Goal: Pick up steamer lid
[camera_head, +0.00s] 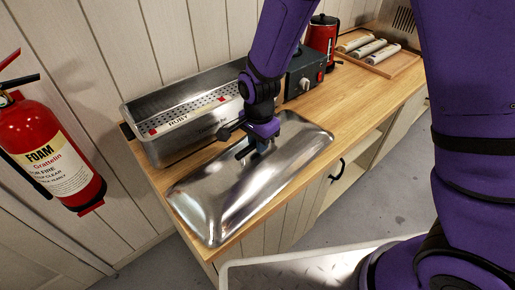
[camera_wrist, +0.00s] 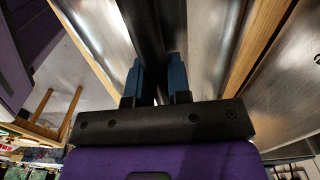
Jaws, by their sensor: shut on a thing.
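The steamer lid (camera_head: 215,205) is a shiny rectangular metal cover near the left end of the wooden counter, in front of the steamer. My gripper (camera_head: 258,149) is over the lid's middle, shut on its handle, which is mostly hidden by the fingers. In the wrist view the blue fingertips of my gripper (camera_wrist: 160,82) close on a dark bar, with the lid's metal surface (camera_wrist: 205,35) around it. Whether the lid touches the counter is hard to tell. The steamer (camera_head: 160,148) is an open metal box with a perforated tray and a "RUBY" label.
The wooden counter (camera_head: 345,100) is clear to the right of the lid. A dark control box (camera_head: 306,70) adjoins the steamer. A red kettle (camera_head: 321,40) and a wooden tray (camera_head: 385,61) with rolls stand farther back. A fire extinguisher (camera_head: 50,155) hangs at left.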

